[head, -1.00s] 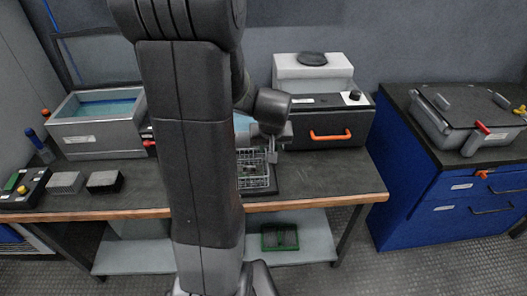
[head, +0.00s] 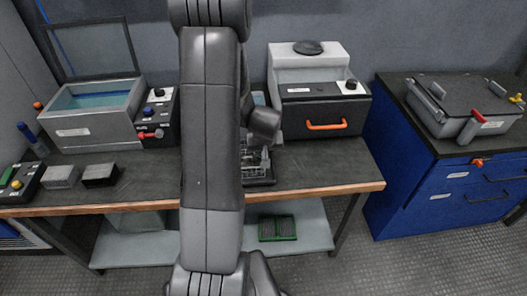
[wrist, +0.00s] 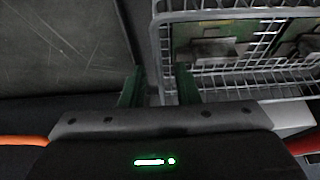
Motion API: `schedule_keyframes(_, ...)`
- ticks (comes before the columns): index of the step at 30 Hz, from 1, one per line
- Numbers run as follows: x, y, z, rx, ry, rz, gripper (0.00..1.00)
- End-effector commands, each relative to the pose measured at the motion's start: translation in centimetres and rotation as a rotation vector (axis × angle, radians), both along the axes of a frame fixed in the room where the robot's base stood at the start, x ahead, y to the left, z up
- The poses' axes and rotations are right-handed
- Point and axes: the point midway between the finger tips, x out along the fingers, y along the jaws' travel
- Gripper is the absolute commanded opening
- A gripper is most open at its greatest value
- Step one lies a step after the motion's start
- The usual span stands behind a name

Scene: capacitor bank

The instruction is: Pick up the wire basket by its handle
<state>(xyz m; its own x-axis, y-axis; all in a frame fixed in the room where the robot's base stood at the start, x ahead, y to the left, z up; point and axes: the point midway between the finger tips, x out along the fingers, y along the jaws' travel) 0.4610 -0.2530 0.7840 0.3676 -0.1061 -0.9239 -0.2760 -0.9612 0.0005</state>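The wire basket (head: 252,158) stands on the bench just right of my arm in the head view, partly hidden by the arm. In the wrist view, the basket (wrist: 235,15) fills the upper right, with green circuit boards (wrist: 225,48) inside it. My gripper (wrist: 158,86) is at the basket's left side, its two green fingers apart. An upright grey wire or bar of the basket lies between the fingers with gaps on both sides. I cannot tell whether this bar is the handle.
An open grey tank (head: 95,112) stands at the left of the bench and a black box with an orange handle (head: 322,112) at the right. Two small blocks (head: 100,174) lie near the front left. The bench right of the basket (head: 325,170) is clear.

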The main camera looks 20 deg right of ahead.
Motion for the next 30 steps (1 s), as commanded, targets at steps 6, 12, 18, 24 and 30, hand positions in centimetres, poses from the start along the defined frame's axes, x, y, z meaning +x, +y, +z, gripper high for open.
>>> schedule_keyframes(6, 0.0, 0.0, 0.0, 0.000, 0.000, 0.000, 0.28)
schedule_keyframes(12, 0.0, 0.0, 0.0, 0.000, 0.000, 0.000, 0.00)
schedule_keyframes(18, 0.0, 0.0, 0.0, 0.000, 0.000, -0.001, 0.00)
schedule_keyframes(24, 0.0, 0.0, 0.2, 0.000, -0.001, -0.001, 0.00)
schedule_keyframes(30, 0.0, 0.0, 1.6, 0.000, -0.001, -0.002, 0.00)
